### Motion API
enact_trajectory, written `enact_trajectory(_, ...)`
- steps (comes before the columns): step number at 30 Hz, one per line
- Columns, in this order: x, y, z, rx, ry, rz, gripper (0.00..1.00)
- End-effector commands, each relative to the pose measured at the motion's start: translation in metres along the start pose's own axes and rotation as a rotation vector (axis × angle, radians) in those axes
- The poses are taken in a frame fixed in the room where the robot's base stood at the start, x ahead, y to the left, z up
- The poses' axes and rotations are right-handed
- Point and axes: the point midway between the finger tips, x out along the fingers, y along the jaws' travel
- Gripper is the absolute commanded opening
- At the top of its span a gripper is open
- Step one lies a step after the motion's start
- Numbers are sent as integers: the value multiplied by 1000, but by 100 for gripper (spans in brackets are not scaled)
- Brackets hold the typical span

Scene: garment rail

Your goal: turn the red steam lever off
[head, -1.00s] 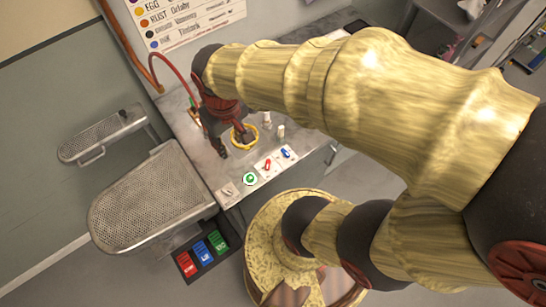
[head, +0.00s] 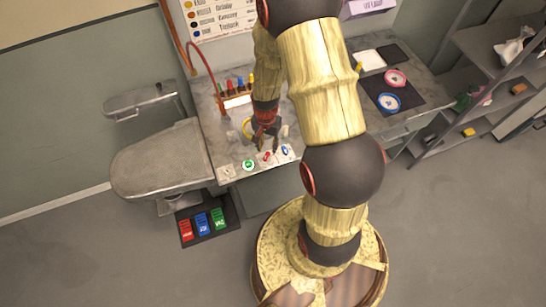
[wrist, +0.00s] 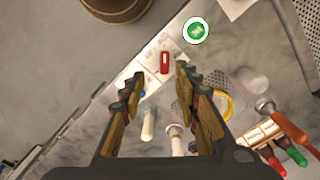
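The red steam lever (head: 267,157) sits on a white label at the front edge of the grey worktop, between a green round control (head: 248,165) and a blue lever (head: 285,151). In the wrist view the red lever (wrist: 164,62) lies just beyond the gap between my fingertips, and the green control (wrist: 196,30) is up to the right. My gripper (head: 266,146) hangs just behind and above the red lever in the head view. In the wrist view my gripper (wrist: 158,78) is open, its two fingers apart with nothing held. I cannot tell its exact height above the lever.
A yellow ring (wrist: 227,104) and a pale upright bottle (wrist: 148,126) stand close to my fingers. Colour-handled tools (head: 238,86) stand in a rack behind. A metal pressing board (head: 160,160) is at left, with coloured pedals (head: 203,222) on the floor.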

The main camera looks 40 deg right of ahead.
Motion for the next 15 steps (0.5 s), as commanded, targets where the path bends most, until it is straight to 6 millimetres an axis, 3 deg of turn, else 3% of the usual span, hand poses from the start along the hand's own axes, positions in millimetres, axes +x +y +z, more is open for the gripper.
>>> enact_trajectory(7, 11, -2, -2, 64, 10, -9, 32)
enact_trajectory(15, 51, -2, -2, 61, 9, -8, 32)
